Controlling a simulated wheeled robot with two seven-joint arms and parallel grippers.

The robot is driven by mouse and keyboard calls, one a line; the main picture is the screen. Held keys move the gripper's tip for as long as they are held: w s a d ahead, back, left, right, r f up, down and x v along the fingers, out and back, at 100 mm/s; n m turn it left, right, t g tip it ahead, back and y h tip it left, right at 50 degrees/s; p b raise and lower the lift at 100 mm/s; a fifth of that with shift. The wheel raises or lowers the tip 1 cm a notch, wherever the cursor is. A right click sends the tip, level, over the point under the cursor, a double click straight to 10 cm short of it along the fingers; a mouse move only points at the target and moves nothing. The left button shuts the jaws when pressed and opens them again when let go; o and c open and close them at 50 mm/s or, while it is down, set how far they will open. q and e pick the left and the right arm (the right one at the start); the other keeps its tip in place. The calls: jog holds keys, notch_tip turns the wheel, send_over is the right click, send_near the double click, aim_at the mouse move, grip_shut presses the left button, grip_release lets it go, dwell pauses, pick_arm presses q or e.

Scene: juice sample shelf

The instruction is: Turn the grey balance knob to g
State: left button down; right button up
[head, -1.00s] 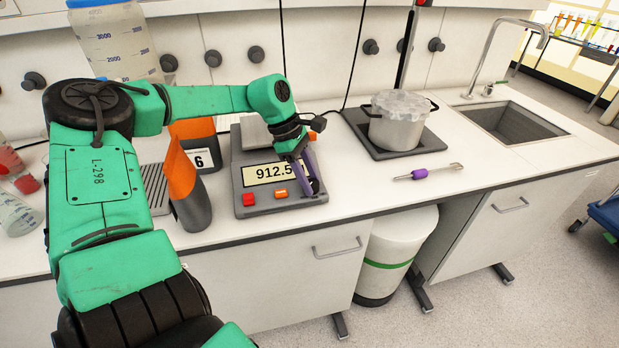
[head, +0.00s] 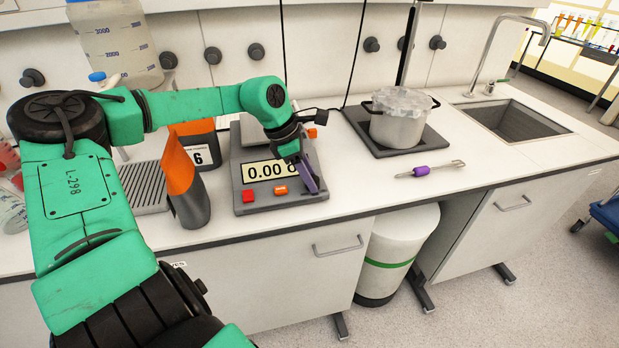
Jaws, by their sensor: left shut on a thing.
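The grey balance (head: 237,172) stands on the bench in the middle of the head view. Its display (head: 266,171) reads about 0.00, with the right end covered by my gripper. A red button (head: 248,196) and an orange button (head: 281,190) sit below the display. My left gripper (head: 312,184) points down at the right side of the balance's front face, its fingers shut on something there. The knob itself is hidden behind the fingers, so its setting cannot be seen. My right gripper is not in view.
An orange and dark grey container (head: 187,190) stands just left of the balance. To the right are a hot plate (head: 388,147) with a foil-covered pot (head: 400,122), a purple-handled tool (head: 428,171) and a sink (head: 515,122). The bench front edge is close below the balance.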

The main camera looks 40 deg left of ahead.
pick_arm(q)
jog(key=n+t+y+b, duration=0.1)
jog(key=n+b, duration=0.1)
jog(key=n, duration=0.1)
jog(key=shift+n+b, duration=0.3)
jog(key=shift+n, duration=0.1)
jog(key=n+y+b, duration=0.1)
jog(key=n+b, duration=0.1)
jog(key=n+y+b, duration=0.1)
jog(key=n+b, duration=0.2)
jog(key=shift+d+f, duration=0.1)
jog(key=shift+d, duration=0.1)
jog(key=n+y+b, duration=0.1)
jog(key=n+b, duration=0.2)
jog(key=shift+d+n+y, duration=0.1)
jog(key=shift+n+y, duration=0.2)
jog(key=shift+r+n+b, duration=0.25)
jog(key=shift+n+b, duration=0.05)
jog(key=shift+r, duration=0.1)
jog(key=c, duration=0.6)
grip_release()
jog(key=shift+o, duration=0.8)
